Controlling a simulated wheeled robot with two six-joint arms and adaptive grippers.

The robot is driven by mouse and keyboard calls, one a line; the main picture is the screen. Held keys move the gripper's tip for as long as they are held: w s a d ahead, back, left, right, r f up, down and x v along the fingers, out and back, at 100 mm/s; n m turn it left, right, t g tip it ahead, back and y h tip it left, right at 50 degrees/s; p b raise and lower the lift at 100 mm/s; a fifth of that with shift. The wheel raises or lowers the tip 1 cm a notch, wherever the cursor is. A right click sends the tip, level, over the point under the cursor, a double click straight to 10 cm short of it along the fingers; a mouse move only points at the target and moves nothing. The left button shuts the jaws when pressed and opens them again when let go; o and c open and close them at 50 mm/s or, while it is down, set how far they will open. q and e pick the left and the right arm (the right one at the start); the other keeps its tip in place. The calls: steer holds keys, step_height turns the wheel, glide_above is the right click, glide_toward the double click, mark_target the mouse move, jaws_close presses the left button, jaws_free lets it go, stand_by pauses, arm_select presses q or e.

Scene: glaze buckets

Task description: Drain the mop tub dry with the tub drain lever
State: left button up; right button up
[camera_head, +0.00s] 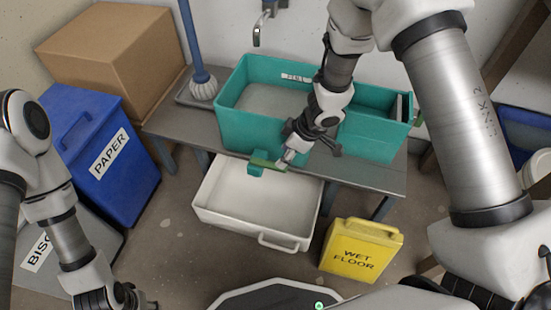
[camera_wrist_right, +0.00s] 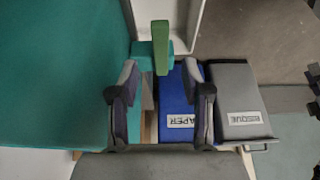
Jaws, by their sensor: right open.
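The teal mop tub (camera_head: 235,128) stands on a grey bench. A flat greyish surface shows inside it; I cannot tell how much water it holds. On its front wall is a teal drain fitting (camera_head: 256,168) with a green drain lever (camera_head: 268,163). My right gripper (camera_head: 305,155) is open at the tub's front, close to the lever. In the wrist view, the lever lies ahead of the gap between its fingers (camera_wrist_right: 160,98). My left gripper (camera_head: 135,298) is low at the left, its jaws unclear.
A white tray (camera_head: 215,208) with a handle sits on the floor below the lever. A yellow WET FLOOR box (camera_head: 360,250), blue PAPER bin (camera_head: 95,165), BISQUE bin (camera_head: 60,240) and cardboard box (camera_head: 120,50) stand around. A mop (camera_head: 200,80) and a tap (camera_head: 262,28) are behind.

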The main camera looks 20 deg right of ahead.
mark_target(269, 165)
steer(key=b+x, duration=0.2)
steer(key=x, duration=0.3)
steer(key=shift+w+a+f, duration=0.1)
steer(key=shift+f, duration=0.25)
steer(key=shift+r, duration=0.1)
jaws_close()
